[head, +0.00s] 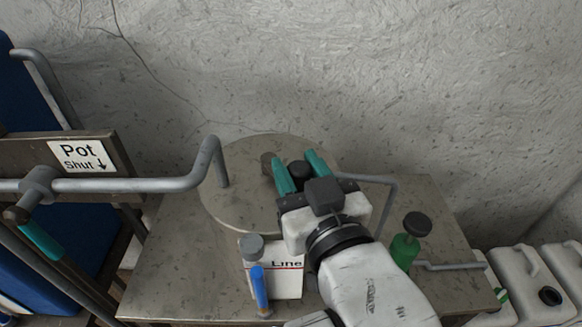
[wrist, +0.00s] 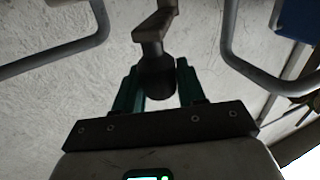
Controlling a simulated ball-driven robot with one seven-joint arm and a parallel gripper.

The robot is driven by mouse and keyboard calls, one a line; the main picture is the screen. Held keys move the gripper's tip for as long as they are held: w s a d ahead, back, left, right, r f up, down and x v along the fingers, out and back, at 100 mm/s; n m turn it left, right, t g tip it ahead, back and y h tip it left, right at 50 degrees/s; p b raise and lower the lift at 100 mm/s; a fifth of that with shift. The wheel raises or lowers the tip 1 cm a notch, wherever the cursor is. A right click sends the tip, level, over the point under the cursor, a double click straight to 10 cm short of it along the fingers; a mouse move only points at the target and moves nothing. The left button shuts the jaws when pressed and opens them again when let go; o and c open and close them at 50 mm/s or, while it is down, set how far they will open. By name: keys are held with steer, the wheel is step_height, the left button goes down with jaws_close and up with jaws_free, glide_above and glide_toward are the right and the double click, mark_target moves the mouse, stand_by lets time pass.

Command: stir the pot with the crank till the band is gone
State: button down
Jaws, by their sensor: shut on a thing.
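The crank (head: 268,163) stands on the lid, with a short arm and a dark knob (head: 300,169). My gripper (head: 301,172) has its teal fingers on both sides of the knob and is shut on it. In the wrist view, the crank arm (wrist: 153,30) runs up from the knob (wrist: 157,78). A clear tube with blue in it (head: 258,285) and a grey cap stands before a white card (head: 286,283) reading "Line" with a red line. I cannot make out a band.
A grey pipe handle (head: 130,185) and a "Pot Shut" sign (head: 83,156) are at left. A green bottle (head: 404,250) with a dark cap stands right of my arm. White jugs (head: 548,285) are at far right. A cracked grey wall (head: 330,70) is behind.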

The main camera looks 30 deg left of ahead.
steer(key=shift+w+d+f, duration=0.1)
steer(key=shift+w+d, duration=0.1)
steer(key=shift+w, duration=0.1)
steer(key=c, duration=0.8)
jaws_free()
steer(key=shift+s, duration=0.1)
steer(key=shift+s+d, duration=0.1)
steer(key=shift+s, duration=0.05)
steer(key=p+v, duration=0.5)
steer(key=v, duration=0.5)
steer(key=shift+d, duration=0.15)
